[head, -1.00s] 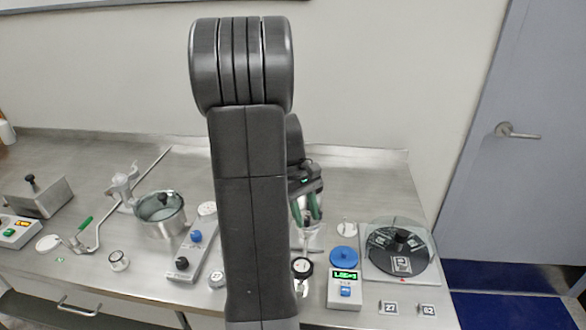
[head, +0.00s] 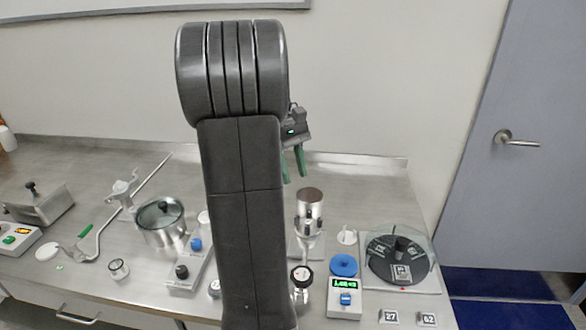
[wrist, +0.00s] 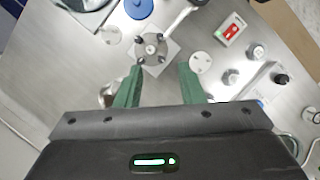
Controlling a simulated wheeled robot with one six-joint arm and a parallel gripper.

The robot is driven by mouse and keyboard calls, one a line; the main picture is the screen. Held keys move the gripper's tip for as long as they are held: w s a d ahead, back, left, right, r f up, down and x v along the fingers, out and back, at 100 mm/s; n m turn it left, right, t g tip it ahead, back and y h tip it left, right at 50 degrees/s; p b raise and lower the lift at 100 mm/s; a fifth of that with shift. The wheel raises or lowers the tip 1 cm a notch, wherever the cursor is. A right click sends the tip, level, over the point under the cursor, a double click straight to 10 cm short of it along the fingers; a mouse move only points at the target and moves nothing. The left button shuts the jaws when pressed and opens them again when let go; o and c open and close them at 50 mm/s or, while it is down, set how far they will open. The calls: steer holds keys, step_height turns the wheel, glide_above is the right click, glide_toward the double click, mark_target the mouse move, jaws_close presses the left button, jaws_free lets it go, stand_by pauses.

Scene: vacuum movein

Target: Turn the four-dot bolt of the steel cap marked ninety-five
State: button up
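In the wrist view a round steel cap (wrist: 152,46) with several dark bolts around its rim sits on a square plate. Its number and the dots on its bolts are too small to read. In the head view a steel cylinder (head: 310,200) stands upright on a stand; I cannot tell if it carries that cap. My gripper (head: 294,180) is raised above and slightly left of this cylinder, its green fingers pointing down. In the wrist view my gripper (wrist: 160,68) has its fingers apart, with nothing between them, and the cap lies just beyond the tips.
A blue disc (head: 343,265) and a box with a green display (head: 346,284) stand right of the cylinder. A lidded pot (head: 160,222) and a knob box (head: 187,274) stand left of my arm, which hides the middle.

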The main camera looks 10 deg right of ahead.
mark_target(307, 225)
steer(key=shift+r, duration=0.1)
steer(key=s+d+f+m+p, duration=0.1)
steer(key=f+p, duration=0.1)
steer(key=f, duration=0.2)
steer(key=s+f+m+p, duration=0.1)
steer(key=s+f+p, duration=0.1)
steer(key=f+p, duration=0.1)
steer(key=s+d+f+y+p, duration=0.1)
steer(key=f+p, duration=0.2)
steer(key=f, duration=0.3)
steer(key=shift+s+d+m, duration=0.3)
steer(key=shift+d+m, duration=0.05)
steer(key=shift+m, duration=0.05)
jaws_close()
